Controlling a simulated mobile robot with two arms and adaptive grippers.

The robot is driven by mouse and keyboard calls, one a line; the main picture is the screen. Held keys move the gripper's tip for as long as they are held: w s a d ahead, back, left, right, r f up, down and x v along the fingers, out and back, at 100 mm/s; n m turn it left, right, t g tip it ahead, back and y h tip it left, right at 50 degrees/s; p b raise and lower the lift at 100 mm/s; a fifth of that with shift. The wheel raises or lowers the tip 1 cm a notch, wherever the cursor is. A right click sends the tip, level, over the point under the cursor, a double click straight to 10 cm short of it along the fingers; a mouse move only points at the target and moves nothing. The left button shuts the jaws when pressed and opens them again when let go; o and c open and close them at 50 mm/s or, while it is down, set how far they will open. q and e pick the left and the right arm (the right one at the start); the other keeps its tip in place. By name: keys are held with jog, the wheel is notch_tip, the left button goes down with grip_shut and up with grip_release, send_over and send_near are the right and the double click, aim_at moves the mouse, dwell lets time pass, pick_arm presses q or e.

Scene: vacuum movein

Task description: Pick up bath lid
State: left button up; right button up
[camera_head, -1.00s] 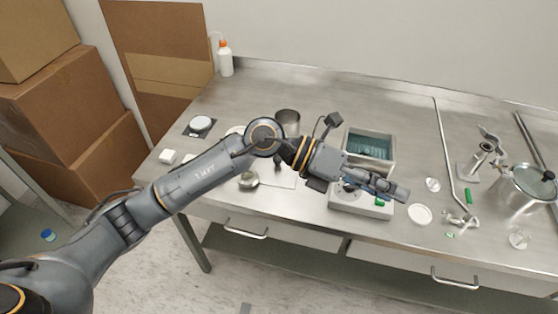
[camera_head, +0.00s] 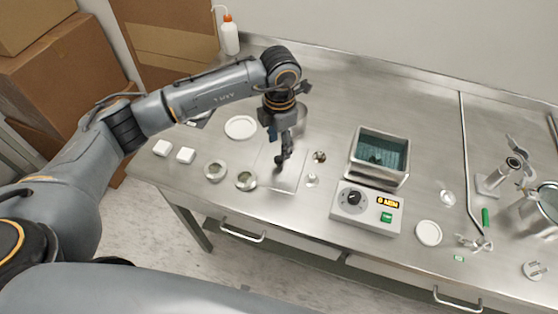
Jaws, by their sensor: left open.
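The bath (camera_head: 352,172) is an open rectangular steel tank with dark teal water in it, behind a white control box with a dial and a lit display. A flat, pale metal plate (camera_head: 288,182), which looks like the bath lid, lies on the steel bench left of the bath. My left gripper (camera_head: 282,163) points down over this plate, with its jaws open. The gripper hides the plate's middle, and I cannot tell whether the fingers touch it. My right gripper is not in view.
Two small metal rings (camera_head: 245,181) and white blocks (camera_head: 186,155) sit left of the plate. A white dish (camera_head: 240,127) lies behind them. Small items stand between plate and bath. A white disc (camera_head: 428,233), a metal rod and a pot (camera_head: 538,208) are at right.

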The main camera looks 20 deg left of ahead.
aim_at(279, 159)
pick_arm(q)
notch_tip(279, 159, down, 2)
jog(key=shift+f+p, duration=0.1)
jog(key=shift+p, duration=0.4)
jog(key=f, duration=0.1)
jog(key=f+p, duration=0.1)
jog(key=f, duration=0.1)
jog(key=shift+s+f, duration=0.25)
jog(key=shift+f, duration=0.35)
jog(key=c, duration=0.8)
grip_shut()
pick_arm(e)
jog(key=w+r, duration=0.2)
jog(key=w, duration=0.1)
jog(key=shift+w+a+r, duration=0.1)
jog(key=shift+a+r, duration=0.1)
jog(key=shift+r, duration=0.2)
